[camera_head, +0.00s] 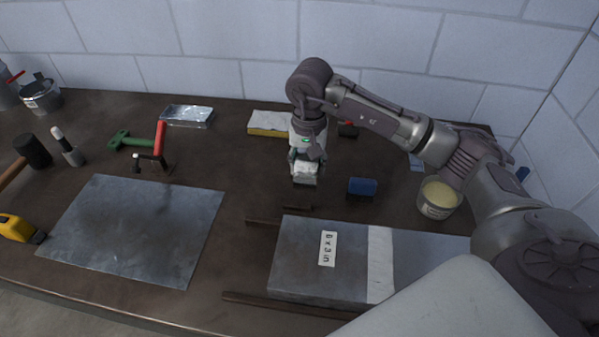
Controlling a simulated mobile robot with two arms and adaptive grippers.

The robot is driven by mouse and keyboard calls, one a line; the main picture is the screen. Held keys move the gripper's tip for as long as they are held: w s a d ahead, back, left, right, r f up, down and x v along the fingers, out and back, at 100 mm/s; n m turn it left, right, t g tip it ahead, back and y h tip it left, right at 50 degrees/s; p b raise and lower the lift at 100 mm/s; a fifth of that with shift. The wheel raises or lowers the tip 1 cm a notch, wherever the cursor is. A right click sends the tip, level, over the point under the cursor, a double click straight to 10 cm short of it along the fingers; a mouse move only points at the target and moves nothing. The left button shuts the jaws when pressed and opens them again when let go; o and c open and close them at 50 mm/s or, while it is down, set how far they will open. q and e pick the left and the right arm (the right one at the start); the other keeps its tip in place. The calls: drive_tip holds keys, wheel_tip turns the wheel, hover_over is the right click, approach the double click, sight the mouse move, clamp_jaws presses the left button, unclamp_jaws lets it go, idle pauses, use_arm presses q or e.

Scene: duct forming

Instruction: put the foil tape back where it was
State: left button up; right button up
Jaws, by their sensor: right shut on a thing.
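My right gripper (306,160) reaches in from the right and points down over the middle of the table. It is shut on the foil tape (306,175), a small whitish-silver piece below the fingers. The gripper hides the upper part of the tape. I cannot tell whether the tape touches the table. My left gripper is not in view.
A blue block (362,187) sits just right of the tape, and a white-and-yellow box (268,123) behind it. A duct piece (330,262) lies in front, a metal sheet (135,228) at left. A silver tray (187,115) and a tub (438,199) stand farther out.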

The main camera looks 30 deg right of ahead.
drive_tip(key=shift+w+a+f, duration=0.2)
drive_tip(key=shift+w+f, duration=0.1)
drive_tip(key=shift+w, duration=0.25)
drive_tip(key=shift+w+a+f, duration=0.15)
drive_tip(key=shift+w+f, duration=0.15)
drive_tip(key=shift+w, duration=0.25)
drive_tip(key=shift+w+f, duration=0.1)
drive_tip(key=shift+f, duration=0.1)
wheel_tip(320, 180, down, 3)
drive_tip(key=shift+f+p, duration=0.15)
drive_tip(key=shift+p, duration=0.7)
drive_tip(key=shift+f, duration=0.25)
drive_tip(key=shift+f, duration=0.1)
drive_tip(key=shift+f, duration=0.1)
drive_tip(key=o, duration=1.1)
